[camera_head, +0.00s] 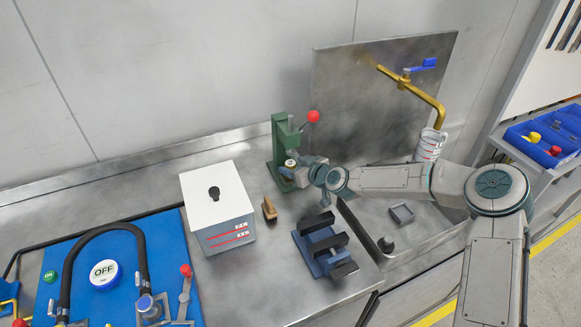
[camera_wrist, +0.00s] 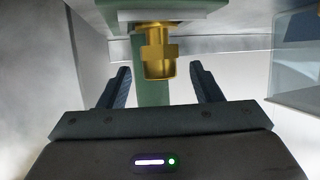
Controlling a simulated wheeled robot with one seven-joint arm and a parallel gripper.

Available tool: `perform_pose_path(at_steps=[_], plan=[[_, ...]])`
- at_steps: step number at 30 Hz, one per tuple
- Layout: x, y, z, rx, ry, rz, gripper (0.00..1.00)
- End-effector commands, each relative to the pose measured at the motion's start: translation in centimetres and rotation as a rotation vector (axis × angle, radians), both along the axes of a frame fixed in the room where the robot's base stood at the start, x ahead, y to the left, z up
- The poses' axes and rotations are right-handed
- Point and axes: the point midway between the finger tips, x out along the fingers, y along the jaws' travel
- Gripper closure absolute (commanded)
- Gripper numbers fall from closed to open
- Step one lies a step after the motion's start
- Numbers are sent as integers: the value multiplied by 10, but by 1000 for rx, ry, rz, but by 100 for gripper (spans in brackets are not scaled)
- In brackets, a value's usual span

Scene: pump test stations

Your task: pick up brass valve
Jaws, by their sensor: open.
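The brass valve (camera_wrist: 158,52) shows in the wrist view at the top middle, a gold fitting with a hex collar. It stands between my two open fingers, with a gap on each side. Behind it is a green column. In the head view a small brass-coloured part (camera_head: 290,163) sits in the green press (camera_head: 280,140), just left of my gripper (camera_head: 298,176). My gripper is at the press, its fingers small and partly hidden there. In the wrist view my gripper (camera_wrist: 160,88) is open and empty.
A white box with a black knob (camera_head: 230,222) stands left of the press. A small brown block (camera_head: 269,208) and a blue fixture with black bars (camera_head: 325,248) lie in front. A sink (camera_head: 365,215) is at right. The blue panel (camera_head: 110,250) fills the left.

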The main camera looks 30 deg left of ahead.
Motion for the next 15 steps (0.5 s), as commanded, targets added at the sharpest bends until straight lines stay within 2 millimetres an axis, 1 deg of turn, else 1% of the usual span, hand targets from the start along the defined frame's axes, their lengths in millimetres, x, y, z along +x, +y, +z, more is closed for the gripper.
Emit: perform_pose_path(at_steps=[3, 10, 11, 12, 14, 15], plan=[[2, 6, -3, -1, 0, 0, 41], [3, 7, -4, -1, 0, 0, 41], [3, 7, -4, -1, 0, 0, 47], [3, 7, -4, -1, 0, 0, 58], [3, 7, -4, -1, 0, 0, 75], [3, 7, -4, -1, 0, 0, 86]])
